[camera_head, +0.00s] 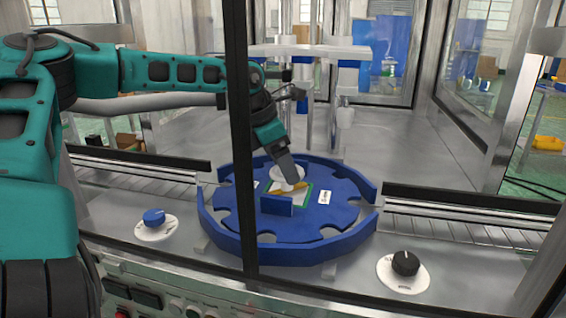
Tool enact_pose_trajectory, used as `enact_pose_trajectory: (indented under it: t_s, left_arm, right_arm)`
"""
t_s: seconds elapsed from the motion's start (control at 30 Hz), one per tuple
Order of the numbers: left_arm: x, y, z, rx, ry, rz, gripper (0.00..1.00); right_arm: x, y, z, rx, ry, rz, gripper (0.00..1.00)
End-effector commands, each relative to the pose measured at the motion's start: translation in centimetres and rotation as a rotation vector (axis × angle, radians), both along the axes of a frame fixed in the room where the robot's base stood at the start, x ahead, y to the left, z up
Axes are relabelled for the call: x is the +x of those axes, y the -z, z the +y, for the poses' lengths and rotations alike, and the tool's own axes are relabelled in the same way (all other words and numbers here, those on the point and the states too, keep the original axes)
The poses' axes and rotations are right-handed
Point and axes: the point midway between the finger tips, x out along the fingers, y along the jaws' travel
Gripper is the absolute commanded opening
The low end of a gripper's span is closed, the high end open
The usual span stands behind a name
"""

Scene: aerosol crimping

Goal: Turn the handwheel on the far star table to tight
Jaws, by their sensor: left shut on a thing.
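The blue star table (330,222) with notches around its edge sits inside a blue curved guard rail in the middle of the view. At its centre a pale round handwheel (284,174) shows beside a yellow part and a white card with a green border. My left gripper (291,186) reaches down from the upper left, with its fingertips at the handwheel. It is shut on the handwheel; the fingertips and the grip are small and partly hidden. A small blue block stands in front of this spot. My right gripper is not in view.
A dark vertical frame post (238,130) crosses the view in front of my left arm. A blue knob (154,217) is at left and a black knob (405,263) at right, each on a white dial. Conveyors flank the table; metal columns stand behind it.

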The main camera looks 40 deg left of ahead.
Motion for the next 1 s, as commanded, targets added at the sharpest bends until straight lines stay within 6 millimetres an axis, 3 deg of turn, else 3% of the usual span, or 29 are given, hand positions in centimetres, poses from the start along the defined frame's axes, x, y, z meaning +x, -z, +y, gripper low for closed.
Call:
enact_pose_trajectory:
  t_s: [0.1, 0.47, 1.0]
  left_arm:
    - [0.00, -0.02, 0.01, 0.000, 0.000, 0.000, 0.48]
    - [0.04, 0.04, 0.10, -0.001, 0.065, 0.001, 0.48]
    - [0.35, 0.08, 0.38, -0.001, 0.485, 0.002, 0.48]
  right_arm:
    - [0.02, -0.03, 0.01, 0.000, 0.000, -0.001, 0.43]
    - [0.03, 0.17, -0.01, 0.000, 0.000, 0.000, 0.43]
    - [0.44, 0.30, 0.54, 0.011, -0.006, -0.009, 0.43]
